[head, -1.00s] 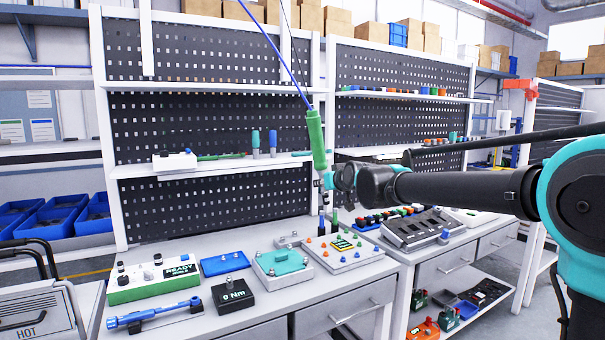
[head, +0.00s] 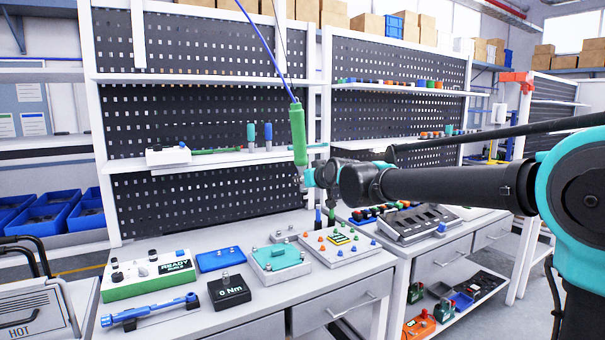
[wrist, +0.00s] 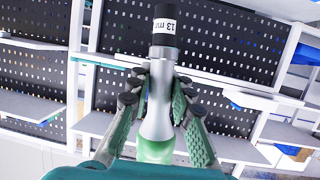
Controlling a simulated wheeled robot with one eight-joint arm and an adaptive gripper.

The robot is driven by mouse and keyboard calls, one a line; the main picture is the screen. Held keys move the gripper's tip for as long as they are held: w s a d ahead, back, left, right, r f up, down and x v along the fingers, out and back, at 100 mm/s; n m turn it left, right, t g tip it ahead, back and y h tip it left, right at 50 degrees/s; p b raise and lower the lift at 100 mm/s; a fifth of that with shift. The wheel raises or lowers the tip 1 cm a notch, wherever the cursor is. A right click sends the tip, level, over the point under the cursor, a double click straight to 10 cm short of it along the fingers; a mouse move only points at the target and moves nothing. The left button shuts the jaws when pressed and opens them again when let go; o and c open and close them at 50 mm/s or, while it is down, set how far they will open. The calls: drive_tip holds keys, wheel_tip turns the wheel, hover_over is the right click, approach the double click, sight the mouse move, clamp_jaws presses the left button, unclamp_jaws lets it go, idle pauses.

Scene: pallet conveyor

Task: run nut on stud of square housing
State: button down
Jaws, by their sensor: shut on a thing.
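My gripper (wrist: 159,82) is shut on a green and silver power driver (head: 298,135), which hangs on a blue cable above the bench. In the wrist view the driver's silver body (wrist: 156,110) lies between the two fingers, and its black socket (wrist: 164,27) is marked "13 m", the rest cut off. A teal square housing (head: 275,257) on a grey plate sits on the bench, with small studs or nuts on top. The driver is well above the bench and apart from the housing. No nut can be made out in the socket.
A green-and-white box reading READY (head: 150,276), a blue tray (head: 219,260), a black 0 Nm block (head: 229,291) and a blue tool in a stand (head: 150,311) surround the housing. A grey board with coloured knobs (head: 348,252) is to its right. Perforated panels and shelves stand behind.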

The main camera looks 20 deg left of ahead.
sight(307, 158)
drive_tip(key=shift+f, duration=0.75)
drive_tip(key=shift+m+g, duration=0.4)
drive_tip(key=shift+m, duration=0.1)
drive_tip(key=shift+w, duration=0.15)
idle(0.5)
wheel_tip(307, 158, up, 8)
drive_tip(key=shift+r, duration=0.1)
idle(0.6)
